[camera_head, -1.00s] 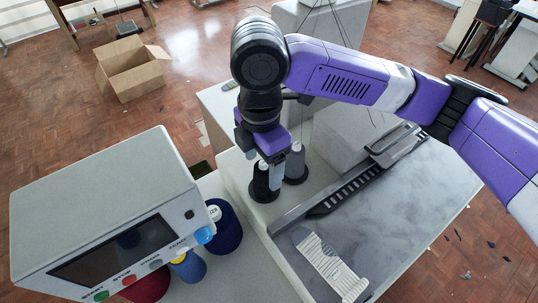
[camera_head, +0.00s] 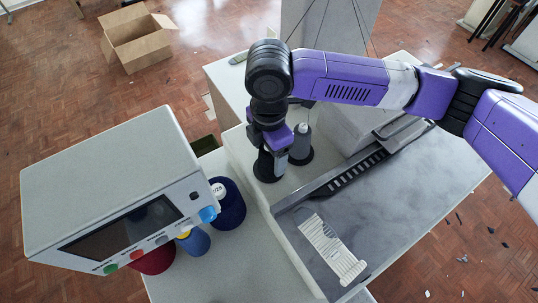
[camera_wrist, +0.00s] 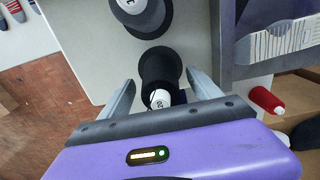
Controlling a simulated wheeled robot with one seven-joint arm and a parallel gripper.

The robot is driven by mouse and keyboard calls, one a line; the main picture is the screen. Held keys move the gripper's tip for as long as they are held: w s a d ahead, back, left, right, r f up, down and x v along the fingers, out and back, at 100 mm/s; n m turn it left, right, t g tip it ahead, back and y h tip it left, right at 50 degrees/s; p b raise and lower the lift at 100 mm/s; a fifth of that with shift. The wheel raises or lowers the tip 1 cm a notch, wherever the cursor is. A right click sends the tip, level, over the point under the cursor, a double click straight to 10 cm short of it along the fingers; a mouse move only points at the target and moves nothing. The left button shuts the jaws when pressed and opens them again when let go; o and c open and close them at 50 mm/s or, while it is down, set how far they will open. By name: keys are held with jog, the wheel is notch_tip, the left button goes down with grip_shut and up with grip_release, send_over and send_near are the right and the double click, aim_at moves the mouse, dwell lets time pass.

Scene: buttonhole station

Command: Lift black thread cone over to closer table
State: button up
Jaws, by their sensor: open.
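The black thread cone (camera_head: 266,168) stands upright on the pale raised surface, mostly hidden behind my gripper in the head view. In the wrist view the black thread cone (camera_wrist: 158,68) shows with its white tip between the two fingers. My gripper (camera_head: 275,155) is open and points down over it. A grey cone (camera_head: 302,141) on a dark base stands just behind to the right. A pale lower tabletop (camera_head: 247,275) lies nearer the camera.
A control box (camera_head: 115,185) with a screen and buttons stands at the left. Dark blue (camera_head: 230,207), blue (camera_head: 195,242) and red (camera_head: 152,262) cones stand beside it. A grey machine bed (camera_head: 400,200) lies right. An open cardboard box (camera_head: 138,42) is on the floor.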

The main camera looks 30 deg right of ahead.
jog(key=c, duration=1.5)
jog(key=shift+c, duration=0.2)
jog(key=shift+r, duration=0.1)
